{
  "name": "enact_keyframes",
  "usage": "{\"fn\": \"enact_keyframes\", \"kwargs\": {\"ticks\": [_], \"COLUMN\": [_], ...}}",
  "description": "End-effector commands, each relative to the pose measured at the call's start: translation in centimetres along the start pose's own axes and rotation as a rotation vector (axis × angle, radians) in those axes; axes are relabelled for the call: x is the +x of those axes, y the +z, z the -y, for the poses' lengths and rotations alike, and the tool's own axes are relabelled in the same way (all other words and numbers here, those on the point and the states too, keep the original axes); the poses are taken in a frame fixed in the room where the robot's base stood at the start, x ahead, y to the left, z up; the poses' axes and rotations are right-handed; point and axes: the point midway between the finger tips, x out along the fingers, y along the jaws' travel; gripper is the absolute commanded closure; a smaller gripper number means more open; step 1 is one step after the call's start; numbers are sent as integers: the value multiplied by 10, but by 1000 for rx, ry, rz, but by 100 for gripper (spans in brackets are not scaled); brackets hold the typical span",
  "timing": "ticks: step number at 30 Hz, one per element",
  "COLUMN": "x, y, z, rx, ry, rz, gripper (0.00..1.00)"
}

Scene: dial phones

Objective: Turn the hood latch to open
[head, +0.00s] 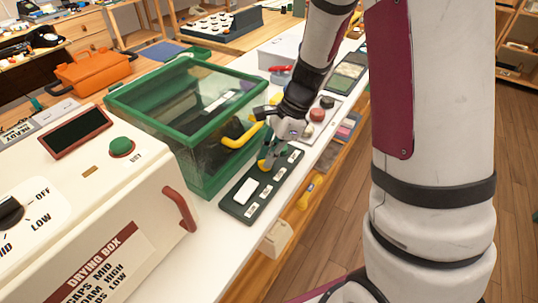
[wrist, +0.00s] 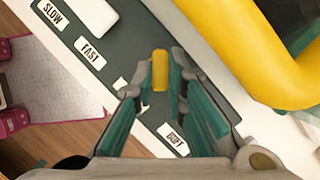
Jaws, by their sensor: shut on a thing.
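The hood is a clear box with a green frame (head: 190,190) and a yellow handle bar (head: 238,138); the bar also fills the upper right of the wrist view (wrist: 270,60). In front of it lies a dark panel strip (head: 236,207) with a white block and small labels, SLOW and FAST legible in the wrist view. My gripper (head: 270,158) is low over this panel. In the wrist view its fingers (wrist: 161,92) are closed around a small upright yellow piece (wrist: 160,66), likely the latch. Its base is partly hidden by the fingers.
A cream drying box (head: 130,215) with a red handle stands at the left. Red and dark knobs (head: 318,114) sit beyond my gripper on the white counter. An orange case (head: 92,72) is behind. Wooden floor is open at the right.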

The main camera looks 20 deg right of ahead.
Motion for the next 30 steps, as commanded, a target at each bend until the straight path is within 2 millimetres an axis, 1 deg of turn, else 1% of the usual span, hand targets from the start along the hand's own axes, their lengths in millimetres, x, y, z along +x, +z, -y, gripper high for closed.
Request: {"fn": "enact_keyframes", "kwargs": {"ticks": [22,23,24,25,26,30], "x": [0,0,0,0,0,0], "y": [0,0,0,0,0,0], "z": [1,1,1,1,1,0], "rx": [0,0,0,0,0,0], "ry": [-2,-2,-2,-2,-2,-1], "rz": [0,0,0,0,0,0], "gripper": [100,85,76,70,65,65]}}
